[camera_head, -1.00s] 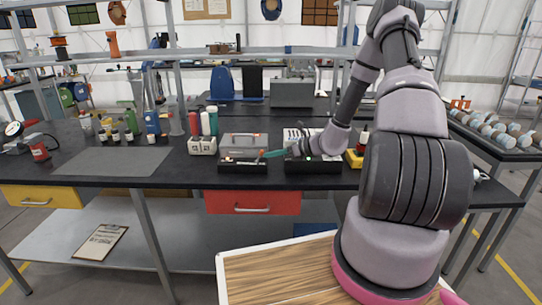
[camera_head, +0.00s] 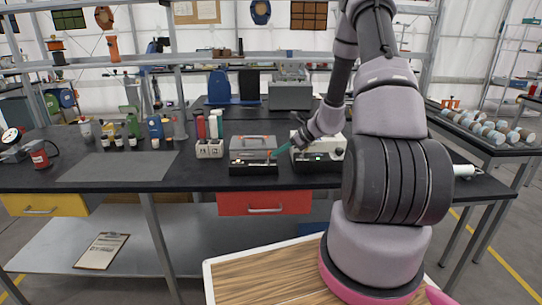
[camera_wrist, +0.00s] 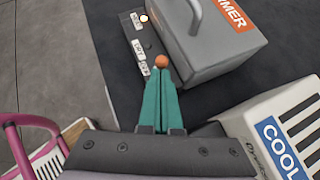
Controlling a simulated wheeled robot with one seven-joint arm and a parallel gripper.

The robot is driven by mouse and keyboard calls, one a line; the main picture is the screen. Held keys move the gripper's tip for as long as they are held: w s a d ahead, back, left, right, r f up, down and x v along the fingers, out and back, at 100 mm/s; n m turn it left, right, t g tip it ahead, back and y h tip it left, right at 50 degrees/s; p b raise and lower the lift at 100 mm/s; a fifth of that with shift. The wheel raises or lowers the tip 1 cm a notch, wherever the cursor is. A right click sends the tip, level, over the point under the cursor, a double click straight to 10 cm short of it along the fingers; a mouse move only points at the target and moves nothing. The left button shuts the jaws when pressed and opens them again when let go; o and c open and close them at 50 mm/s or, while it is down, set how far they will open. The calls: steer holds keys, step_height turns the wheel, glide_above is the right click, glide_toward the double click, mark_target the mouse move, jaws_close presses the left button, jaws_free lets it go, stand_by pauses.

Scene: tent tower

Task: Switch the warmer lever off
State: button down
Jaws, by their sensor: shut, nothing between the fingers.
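The warmer (camera_head: 252,142) is a grey box with a handle on a black base, on the black workbench. The wrist view shows its orange label ending in "MER" (camera_wrist: 232,14). Its lever has an orange ball knob (camera_wrist: 161,61) beside the labelled strip (camera_wrist: 138,50) of the base. My gripper (camera_wrist: 160,73) has teal fingers, shut and empty. Its tips are right at the knob in the wrist view; whether they touch it I cannot tell. The knob hides the lever's stem. In the head view my gripper (camera_head: 280,151) reaches the warmer's right front corner.
A white box labelled "COOL" (camera_wrist: 285,140) stands close to the right of my gripper; it also shows in the head view (camera_head: 335,144). Bottles (camera_head: 207,128) in a white holder stand left of the warmer. A grey mat (camera_head: 118,167) lies clear further left.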

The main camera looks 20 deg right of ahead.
steer(key=a+h, duration=0.1)
steer(key=a+r+g+h, duration=0.1)
steer(key=h, duration=0.2)
steer(key=shift+w+a+r+n+g, duration=0.15)
steer(key=shift+w+a+n+g, duration=0.15)
steer(key=shift+w+a+n, duration=0.1)
steer(key=shift+a, duration=0.2)
steer(key=shift+r, duration=0.15)
steer(key=shift+r, duration=0.65)
steer(key=shift+r, duration=0.1)
